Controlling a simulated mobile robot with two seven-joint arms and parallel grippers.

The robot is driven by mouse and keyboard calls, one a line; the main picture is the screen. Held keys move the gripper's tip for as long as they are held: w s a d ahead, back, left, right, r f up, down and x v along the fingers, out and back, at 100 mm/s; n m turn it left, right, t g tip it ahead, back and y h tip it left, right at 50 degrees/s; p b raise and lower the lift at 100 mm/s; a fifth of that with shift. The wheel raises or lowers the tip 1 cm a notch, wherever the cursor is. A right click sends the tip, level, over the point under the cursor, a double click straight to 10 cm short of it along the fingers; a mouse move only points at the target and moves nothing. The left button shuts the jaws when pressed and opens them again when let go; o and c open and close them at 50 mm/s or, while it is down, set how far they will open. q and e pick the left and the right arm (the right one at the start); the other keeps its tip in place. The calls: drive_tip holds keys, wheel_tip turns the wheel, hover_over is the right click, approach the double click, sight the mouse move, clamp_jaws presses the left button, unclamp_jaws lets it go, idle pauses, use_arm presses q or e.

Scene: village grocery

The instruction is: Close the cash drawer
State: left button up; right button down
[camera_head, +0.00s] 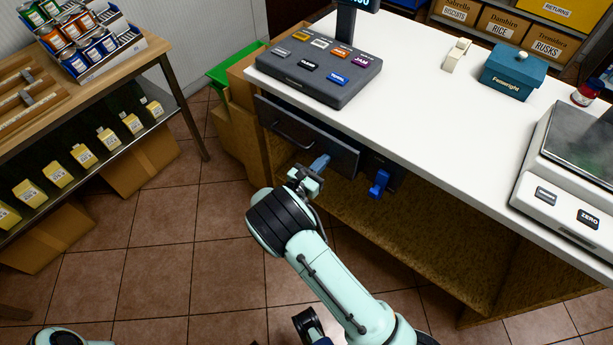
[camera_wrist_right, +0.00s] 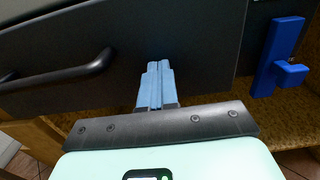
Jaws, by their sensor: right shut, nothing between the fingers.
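The cash drawer (camera_head: 333,153) is a dark grey box front with a black bar handle (camera_head: 290,135), under the left end of the white counter. Its inside does not show, and how far it stands out is hard to tell. My right gripper (camera_head: 321,161) is shut and empty, its blue fingertips at the lower part of the drawer front, right of the handle. In the right wrist view the fingers (camera_wrist_right: 158,85) point at the flat drawer front (camera_wrist_right: 200,45), with the handle (camera_wrist_right: 62,76) to their left. Whether they touch it is unclear. My left gripper is out of view.
A blue latch-like piece (camera_head: 379,184) sits on a dark panel right of the drawer. The counter (camera_head: 420,110) bears a keypad (camera_head: 318,75), a teal box (camera_head: 513,72) and a scale (camera_head: 560,190). A can shelf stands left. Tiled floor between is clear.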

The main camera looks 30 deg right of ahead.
sight(331, 152)
drive_tip(key=x, duration=0.4)
drive_tip(key=shift+w+d, duration=0.1)
drive_tip(key=shift+d, duration=0.1)
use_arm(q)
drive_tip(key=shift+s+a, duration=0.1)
use_arm(e)
drive_tip(key=shift+d+r, duration=0.15)
drive_tip(key=shift+d, duration=0.1)
drive_tip(key=shift+r, duration=0.1)
drive_tip(key=shift+a, duration=0.25)
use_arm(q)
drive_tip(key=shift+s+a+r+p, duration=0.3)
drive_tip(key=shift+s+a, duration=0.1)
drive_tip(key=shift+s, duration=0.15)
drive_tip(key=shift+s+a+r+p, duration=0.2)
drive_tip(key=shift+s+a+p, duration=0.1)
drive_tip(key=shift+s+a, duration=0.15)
use_arm(e)
drive_tip(key=v, duration=1.4)
drive_tip(key=shift+f, duration=0.2)
